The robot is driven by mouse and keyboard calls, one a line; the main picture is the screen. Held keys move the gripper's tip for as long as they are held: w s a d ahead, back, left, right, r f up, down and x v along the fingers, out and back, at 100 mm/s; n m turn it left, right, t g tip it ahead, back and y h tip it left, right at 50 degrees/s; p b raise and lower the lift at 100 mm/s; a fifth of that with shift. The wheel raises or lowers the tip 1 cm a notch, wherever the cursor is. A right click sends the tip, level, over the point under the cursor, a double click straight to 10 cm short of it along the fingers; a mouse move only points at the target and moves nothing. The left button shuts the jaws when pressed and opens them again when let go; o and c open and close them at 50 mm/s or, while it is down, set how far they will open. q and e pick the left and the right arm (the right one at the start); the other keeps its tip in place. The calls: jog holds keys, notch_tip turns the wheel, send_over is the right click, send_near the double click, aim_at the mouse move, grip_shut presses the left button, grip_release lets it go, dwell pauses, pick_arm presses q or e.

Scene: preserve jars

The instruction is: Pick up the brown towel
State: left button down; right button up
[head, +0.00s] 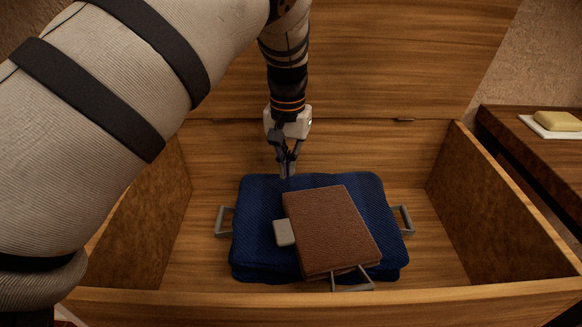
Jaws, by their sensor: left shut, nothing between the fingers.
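The brown towel (330,230) is a folded block lying slightly turned on top of a folded dark blue towel (258,225). A pale tab (284,232) shows at its left side and a grey handle (352,281) at its front edge. My left gripper (288,174) points down, shut and empty, at the back edge of the blue towel. It is behind and to the left of the brown towel and apart from it. Whether the fingertips touch the blue towel is unclear. My right gripper is not in view.
Both towels lie in an open wooden chest (315,303) with raised walls and its lid up behind. The blue towel has grey handles at both sides. At the right, a dark wooden table (545,160) holds a yellow soap bar (557,121) on a white dish (540,131).

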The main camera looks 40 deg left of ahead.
pick_arm(q)
notch_tip(320, 180, down, 6)
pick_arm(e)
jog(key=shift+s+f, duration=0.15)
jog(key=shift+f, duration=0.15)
pick_arm(q)
jog(key=shift+s+d+r+p, duration=0.2)
jog(key=shift+s+p, duration=0.2)
jog(key=shift+s+d+r+p, duration=0.15)
jog(key=shift+s+r+p, duration=0.05)
jog(key=shift+s+p, duration=0.2)
jog(key=shift+s+f, duration=0.2)
jog(key=shift+s, duration=0.05)
jog(key=shift+f, duration=0.25)
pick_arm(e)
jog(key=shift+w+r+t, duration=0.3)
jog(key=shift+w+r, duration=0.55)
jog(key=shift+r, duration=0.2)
